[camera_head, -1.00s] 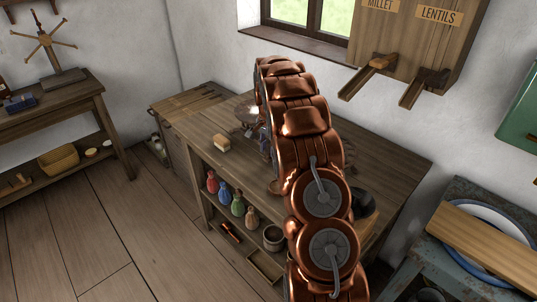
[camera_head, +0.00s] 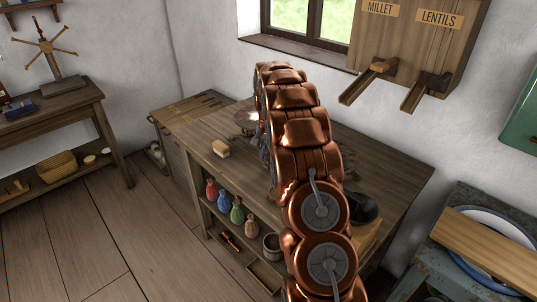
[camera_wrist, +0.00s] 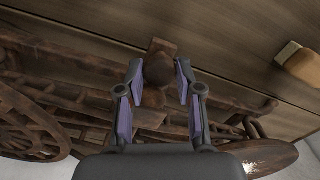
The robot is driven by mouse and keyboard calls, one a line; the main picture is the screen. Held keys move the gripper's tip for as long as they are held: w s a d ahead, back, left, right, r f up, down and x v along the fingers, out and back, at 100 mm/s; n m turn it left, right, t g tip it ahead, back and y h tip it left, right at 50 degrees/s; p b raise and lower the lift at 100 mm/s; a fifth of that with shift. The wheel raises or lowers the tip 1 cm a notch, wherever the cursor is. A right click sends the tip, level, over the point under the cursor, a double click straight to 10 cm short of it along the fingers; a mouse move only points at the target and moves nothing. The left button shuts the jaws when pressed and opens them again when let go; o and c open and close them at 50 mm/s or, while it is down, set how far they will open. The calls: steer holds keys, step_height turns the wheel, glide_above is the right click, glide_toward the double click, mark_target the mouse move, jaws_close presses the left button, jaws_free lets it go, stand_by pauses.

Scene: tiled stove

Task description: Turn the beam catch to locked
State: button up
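My gripper (camera_wrist: 160,75) shows in the wrist view with its two purple-padded fingers apart. A rounded brown knob (camera_wrist: 158,70) sits between the fingertips, with a small gap seeming to show on each side. It is joined to a small wooden block against the plank surface; it may be the beam catch, but its setting cannot be read. Dark wooden beams (camera_wrist: 85,55) run across behind it. In the head view my copper arm reaches over the workbench (camera_head: 225,125) and hides the gripper and the catch.
A pale block (camera_head: 221,149) lies on the bench, near a shiny metal pan (camera_head: 246,120). A spoked wheel (camera_wrist: 30,125) and a round disc (camera_wrist: 270,160) flank the gripper. Coloured bottles (camera_head: 223,199) stand on the shelf below.

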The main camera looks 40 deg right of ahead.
mark_target(269, 156)
steer(key=o, duration=0.4)
steer(key=shift+r, duration=6.05)
steer(key=s+a+r+n, duration=0.3)
steer(key=s+a, duration=0.5)
steer(key=a, duration=0.2)
steer(key=s+a+r+n, duration=0.3)
steer(key=s+a, duration=0.5)
steer(key=a, duration=0.2)
steer(key=s+a+f+n, duration=0.2)
steer(key=s+a, duration=0.1)
steer(key=s, duration=0.5)
steer(key=s+a+f+n+g, duration=0.1)
steer(key=s+a+f+n, duration=0.1)
steer(key=s, duration=0.7)
steer(key=s+a+f+n+p, duration=0.1)
steer(key=s+a+f, duration=0.1)
steer(key=s+a, duration=0.3)
steer(key=shift+s+f+n+g, duration=0.2)
steer(key=shift+s, duration=0.9)
steer(key=shift+s+f+n+g, duration=0.15)
steer(key=shift+s+n+g, duration=0.05)
steer(key=shift+s, duration=0.9)
